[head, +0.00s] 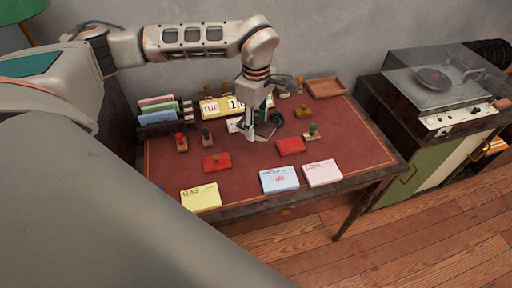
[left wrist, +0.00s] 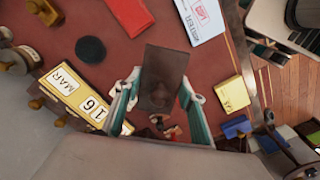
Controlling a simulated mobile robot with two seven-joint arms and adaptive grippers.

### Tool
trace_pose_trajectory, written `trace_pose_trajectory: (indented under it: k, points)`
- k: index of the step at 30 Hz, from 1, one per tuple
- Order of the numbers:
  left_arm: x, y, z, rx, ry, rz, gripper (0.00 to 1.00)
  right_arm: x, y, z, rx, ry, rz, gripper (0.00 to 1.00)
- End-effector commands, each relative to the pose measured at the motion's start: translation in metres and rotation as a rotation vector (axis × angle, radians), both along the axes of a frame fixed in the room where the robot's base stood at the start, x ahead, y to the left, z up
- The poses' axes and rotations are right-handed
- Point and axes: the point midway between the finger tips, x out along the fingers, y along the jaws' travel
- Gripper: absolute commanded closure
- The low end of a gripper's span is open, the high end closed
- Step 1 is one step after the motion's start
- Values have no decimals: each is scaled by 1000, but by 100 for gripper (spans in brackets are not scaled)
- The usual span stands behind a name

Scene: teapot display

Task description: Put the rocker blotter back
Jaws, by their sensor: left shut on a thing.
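My left gripper (head: 254,132) reaches down over the red desk top, in front of the calendar. The left wrist view shows its two fingers (left wrist: 160,100) on either side of a dark brown rectangular block (left wrist: 165,70), which looks like the rocker blotter. The gripper is shut on it. In the head view the gripper mostly hides this block, and I cannot tell whether it touches the desk. My right gripper is not in view.
The yellow calendar (head: 222,107) and letter rack (head: 160,112) stand behind. A wooden tray (head: 326,87) is at the back right. A dark disc (left wrist: 90,49), red pads (head: 290,146), stamps (head: 181,143) and bill stacks (head: 201,197) surround the gripper. Patches of red desk between them are bare.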

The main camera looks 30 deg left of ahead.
Motion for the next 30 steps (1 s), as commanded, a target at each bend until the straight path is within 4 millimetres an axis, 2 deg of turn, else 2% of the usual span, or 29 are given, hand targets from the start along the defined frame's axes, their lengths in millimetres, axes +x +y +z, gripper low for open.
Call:
trace_pose_trajectory:
  k: [1,6,14,21,30]
  points:
    - [-1,-1,-14,-1,6,1,80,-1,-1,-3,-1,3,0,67]
    - [-1,-1,-44,-1,3,-1,80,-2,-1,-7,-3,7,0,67]
    - [0,0,-61,0,0,-1,80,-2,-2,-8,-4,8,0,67]
    - [-1,-1,-95,-1,2,-1,80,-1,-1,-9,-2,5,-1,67]
    - [0,0,-98,-1,-2,-2,80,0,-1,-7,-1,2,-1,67]
